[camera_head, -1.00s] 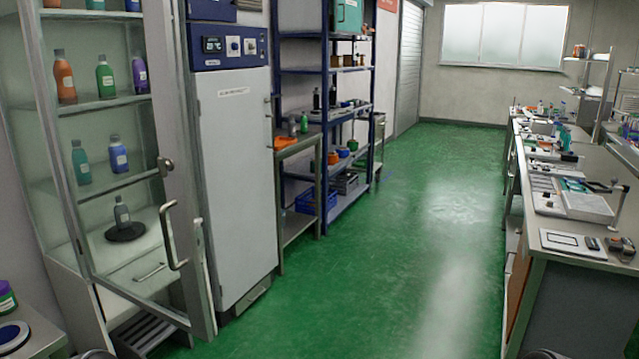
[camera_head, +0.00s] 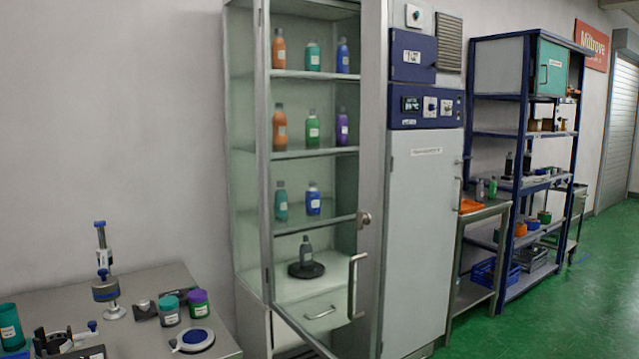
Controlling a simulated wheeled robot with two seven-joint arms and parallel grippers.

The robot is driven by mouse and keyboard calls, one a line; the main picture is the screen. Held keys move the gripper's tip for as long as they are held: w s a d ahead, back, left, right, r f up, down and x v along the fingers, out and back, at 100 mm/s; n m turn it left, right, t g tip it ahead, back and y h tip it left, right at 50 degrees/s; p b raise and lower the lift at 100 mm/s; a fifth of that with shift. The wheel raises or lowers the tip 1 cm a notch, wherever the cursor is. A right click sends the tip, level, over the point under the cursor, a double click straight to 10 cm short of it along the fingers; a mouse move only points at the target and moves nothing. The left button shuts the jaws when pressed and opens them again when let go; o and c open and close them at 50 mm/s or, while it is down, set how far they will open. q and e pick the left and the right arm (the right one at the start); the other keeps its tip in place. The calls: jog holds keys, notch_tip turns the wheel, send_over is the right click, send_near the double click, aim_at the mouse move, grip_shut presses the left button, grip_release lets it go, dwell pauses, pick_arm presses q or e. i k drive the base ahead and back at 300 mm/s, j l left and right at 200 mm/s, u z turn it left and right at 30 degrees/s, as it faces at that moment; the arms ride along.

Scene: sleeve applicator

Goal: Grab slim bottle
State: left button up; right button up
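Several bottles stand on the shelves of a tall glass-fronted cabinet (camera_head: 375,180). A small grey bottle (camera_head: 306,258) stands upright on a black round disc (camera_head: 306,271) on the lowest shelf. Above it are a teal bottle (camera_head: 281,204) and a blue bottle (camera_head: 313,201), then an orange bottle (camera_head: 280,130), a green bottle (camera_head: 313,129) and a purple bottle (camera_head: 342,128). The top row holds orange, teal and blue bottles. I cannot tell for sure which one is the slim bottle. Neither gripper is in view.
A white cabinet (camera_head: 420,230) and blue shelving (camera_head: 520,185) stand to the right. Green floor (camera_head: 590,290) is clear at right.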

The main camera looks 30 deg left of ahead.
aim_at(493, 194)
jog(key=i+z, duration=0.25)
jog(key=i, duration=4.35)
jog(key=i+l+u, duration=0.15)
jog(key=i+u, duration=0.15)
jog(key=i, duration=0.25)
jog(key=i+l+u, duration=0.3)
jog(key=i, duration=0.2)
jog(key=i+l+u, duration=0.35)
jog(key=i, duration=0.15)
jog(key=i+l+u, duration=0.75)
jog(key=l+u, duration=0.15)
